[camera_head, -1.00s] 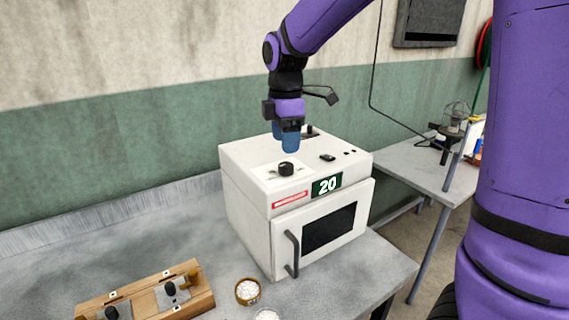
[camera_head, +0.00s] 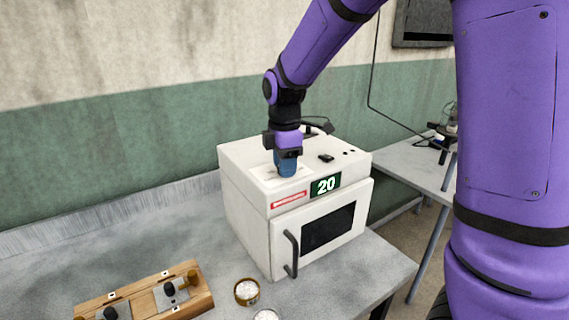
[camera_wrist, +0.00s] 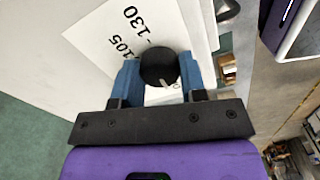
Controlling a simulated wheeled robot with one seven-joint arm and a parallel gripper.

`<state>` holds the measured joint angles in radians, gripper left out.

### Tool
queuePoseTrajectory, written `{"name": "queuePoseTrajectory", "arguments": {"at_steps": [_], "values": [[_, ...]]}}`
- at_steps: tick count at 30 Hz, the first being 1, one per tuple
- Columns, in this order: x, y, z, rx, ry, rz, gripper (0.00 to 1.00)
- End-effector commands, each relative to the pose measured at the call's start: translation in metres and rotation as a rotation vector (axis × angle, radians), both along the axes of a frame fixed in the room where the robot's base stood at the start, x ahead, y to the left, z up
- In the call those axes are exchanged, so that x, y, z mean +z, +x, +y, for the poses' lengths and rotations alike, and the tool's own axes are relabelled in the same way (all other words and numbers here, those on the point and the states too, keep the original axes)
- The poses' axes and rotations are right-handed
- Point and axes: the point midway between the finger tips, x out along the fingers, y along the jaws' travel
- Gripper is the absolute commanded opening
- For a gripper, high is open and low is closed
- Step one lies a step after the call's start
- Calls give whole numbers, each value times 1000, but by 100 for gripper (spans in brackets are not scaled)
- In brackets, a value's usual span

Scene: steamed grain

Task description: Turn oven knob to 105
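The white oven (camera_head: 240,205) stands on the grey bench with its door closed. Its green display (camera_head: 326,185) reads 20. My gripper (camera_head: 286,170) points straight down over the front left of the oven top, where it hides the knob in the head view. In the wrist view the black knob (camera_wrist: 158,68) lies between the two blue fingers of my gripper (camera_wrist: 160,80). The fingers stand on either side of the knob, and I cannot tell whether they touch it. The knob's light pointer mark faces the gripper side. The white dial sheet (camera_wrist: 110,50) shows 105 and 130.
A wooden rack (camera_head: 150,295) with metal parts lies at the front left of the bench. Two small bowls of white grain, one of them brown-rimmed (camera_head: 247,291), stand before the oven. A second table (camera_head: 415,165) is behind at right.

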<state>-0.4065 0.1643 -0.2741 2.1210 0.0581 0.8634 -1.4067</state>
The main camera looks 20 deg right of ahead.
Motion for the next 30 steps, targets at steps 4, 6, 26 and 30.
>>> {"name": "queuePoseTrajectory", "arguments": {"at_steps": [4,6,26,30], "values": [[0,0,0,-1,0,0,15],[0,0,0,-4,0,0,15],[1,1,0,-403,1,-1,15],[1,1,0,-536,1,-1,15]]}}
